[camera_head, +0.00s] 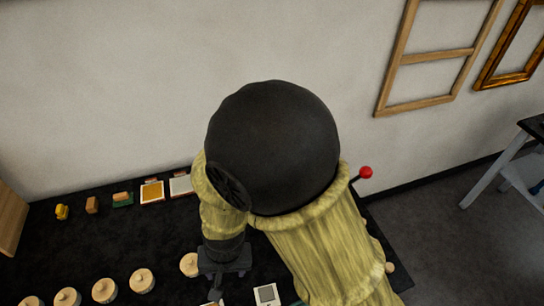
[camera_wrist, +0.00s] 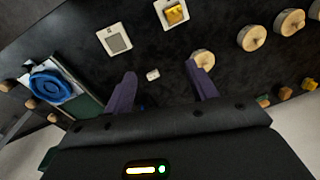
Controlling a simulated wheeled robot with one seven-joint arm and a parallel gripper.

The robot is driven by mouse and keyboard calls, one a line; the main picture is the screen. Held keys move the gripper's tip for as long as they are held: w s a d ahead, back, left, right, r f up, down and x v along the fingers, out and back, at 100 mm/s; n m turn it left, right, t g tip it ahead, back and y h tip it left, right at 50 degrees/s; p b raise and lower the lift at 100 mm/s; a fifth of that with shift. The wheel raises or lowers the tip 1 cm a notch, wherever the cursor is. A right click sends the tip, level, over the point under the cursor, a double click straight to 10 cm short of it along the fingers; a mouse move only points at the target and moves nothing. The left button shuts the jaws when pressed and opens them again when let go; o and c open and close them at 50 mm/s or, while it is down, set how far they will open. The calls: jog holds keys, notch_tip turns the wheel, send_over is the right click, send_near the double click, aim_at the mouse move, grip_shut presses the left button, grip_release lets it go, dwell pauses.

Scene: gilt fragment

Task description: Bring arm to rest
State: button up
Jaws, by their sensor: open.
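My arm, with a large black joint and yellow-green covering, fills the middle of the head view. My gripper (camera_wrist: 161,88) shows in the wrist view as two purple fingers spread apart, with nothing between them. It hangs above the black table top (camera_wrist: 95,30). A small white block (camera_wrist: 152,75) lies on the table beyond the gap between the fingertips. In the head view, my wrist is low at the bottom middle, and the fingers are mostly out of frame.
Small blocks and framed tiles (camera_head: 152,191) line the back. A white square frame (camera_wrist: 115,40), a tile with a yellow piece (camera_wrist: 173,13) and a blue coil (camera_wrist: 50,85) lie near my gripper. A red knob (camera_head: 365,172) stands beside my arm.

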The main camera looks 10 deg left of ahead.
jog(key=w+d+r+m+t+b, duration=0.1)
jog(key=w+d+r, duration=0.1)
jog(key=d, duration=0.8)
jog(key=w+d+r+m+t+h+b, duration=0.1)
jog(key=w+d+r, duration=0.2)
jog(key=d, duration=0.7)
jog(key=w+d+r+m+b, duration=0.1)
jog(key=w+d+r, duration=0.1)
jog(key=w+d, duration=0.4)
jog(key=d, duration=0.4)
jog(key=shift+w+r+t, duration=0.2)
jog(key=shift+t, duration=0.2)
